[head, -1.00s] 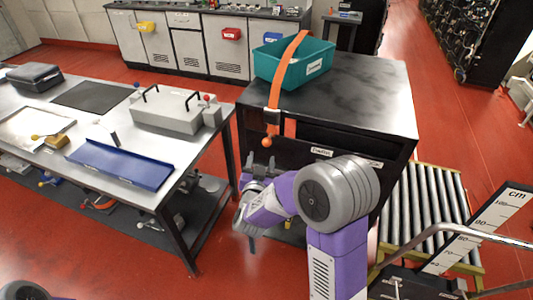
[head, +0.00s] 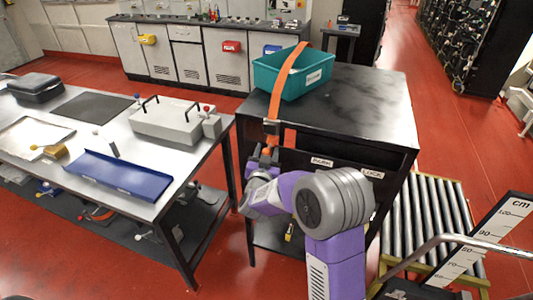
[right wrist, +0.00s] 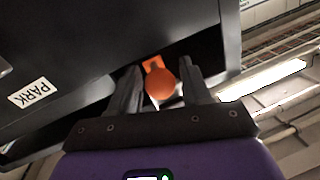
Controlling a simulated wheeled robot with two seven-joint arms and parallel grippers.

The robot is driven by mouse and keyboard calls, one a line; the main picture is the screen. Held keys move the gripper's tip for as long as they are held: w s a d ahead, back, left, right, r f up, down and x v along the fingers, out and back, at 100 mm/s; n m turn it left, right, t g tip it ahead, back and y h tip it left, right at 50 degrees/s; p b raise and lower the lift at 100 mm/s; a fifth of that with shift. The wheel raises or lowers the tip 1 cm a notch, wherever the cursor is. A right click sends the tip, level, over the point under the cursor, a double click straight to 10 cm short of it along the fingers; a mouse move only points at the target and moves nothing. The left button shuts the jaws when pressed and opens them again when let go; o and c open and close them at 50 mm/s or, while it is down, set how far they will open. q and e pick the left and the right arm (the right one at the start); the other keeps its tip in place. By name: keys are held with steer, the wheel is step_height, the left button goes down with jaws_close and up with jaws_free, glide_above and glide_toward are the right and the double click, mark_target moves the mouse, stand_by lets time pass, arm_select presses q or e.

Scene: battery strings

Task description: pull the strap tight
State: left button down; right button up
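An orange strap (head: 275,98) runs over a teal bin (head: 318,74) on the black cabinet top. It passes a dark buckle (head: 272,123) at the cabinet's edge and hangs down the front. Its end carries an orange ball (right wrist: 160,82). My right gripper (head: 265,158) is at the hanging end, in front of the cabinet. In the right wrist view the right gripper (right wrist: 163,80) has its fingers apart, with the ball between them. A small gap seems to show beside the ball. My left gripper is not in view.
The black cabinet (head: 375,105) has labels reading PARK and LOCK on its front. A steel table (head: 205,150) with a grey box (head: 170,118) and a blue tray (head: 120,172) stands at left. A roller conveyor (head: 432,215) lies at right.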

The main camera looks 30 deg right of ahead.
jaws_close()
step_height(320, 180, down, 8)
steer(key=b, duration=0.6)
steer(key=shift+r, duration=0.2)
steer(key=shift+o, duration=1.2)
jaws_free()
steer(key=shift+r, duration=0.1)
steer(key=p+v, duration=0.1)
steer(key=v, duration=0.6)
steer(key=shift+s+a, duration=0.2)
steer(key=shift+s, duration=0.05)
steer(key=shift+p, duration=0.3)
